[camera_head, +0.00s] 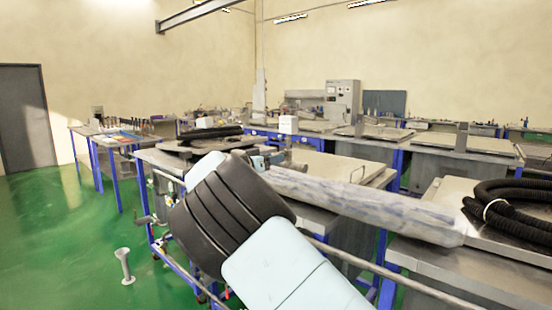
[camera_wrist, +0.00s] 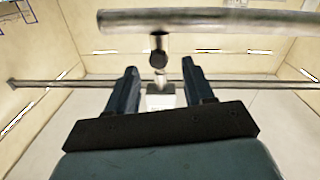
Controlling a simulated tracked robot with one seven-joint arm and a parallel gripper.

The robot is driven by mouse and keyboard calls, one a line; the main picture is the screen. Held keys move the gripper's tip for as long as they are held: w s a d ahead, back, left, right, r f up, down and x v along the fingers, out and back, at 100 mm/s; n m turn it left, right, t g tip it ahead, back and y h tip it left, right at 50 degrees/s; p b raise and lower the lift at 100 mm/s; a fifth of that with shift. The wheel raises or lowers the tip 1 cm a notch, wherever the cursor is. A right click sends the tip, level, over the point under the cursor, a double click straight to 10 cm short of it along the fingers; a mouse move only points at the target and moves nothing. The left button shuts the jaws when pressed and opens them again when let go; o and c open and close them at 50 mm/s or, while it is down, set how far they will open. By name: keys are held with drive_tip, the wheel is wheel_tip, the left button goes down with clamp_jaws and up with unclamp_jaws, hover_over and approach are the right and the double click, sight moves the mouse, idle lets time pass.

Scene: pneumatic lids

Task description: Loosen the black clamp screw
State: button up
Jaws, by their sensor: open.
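The black clamp screw (camera_wrist: 158,59) appears in the wrist view as a small dark knob. My gripper (camera_wrist: 159,66) is open, with one dark finger on each side of the knob's line. A clear gap shows between the knob and each finger. How far the knob lies beyond the fingertips is hard to tell. In the head view my arm hides much of the nearest bench, and I cannot make out the screw there.
A small pale block with a dark top (camera_wrist: 160,97) shows between the fingers. In the head view, a black corrugated hose (camera_head: 510,205) lies on the right bench. Several metal-lidded benches stand behind. Green floor (camera_head: 60,235) is open at left, with a small metal stand (camera_head: 125,266).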

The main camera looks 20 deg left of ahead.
drive_tip(key=shift+x, duration=1.95)
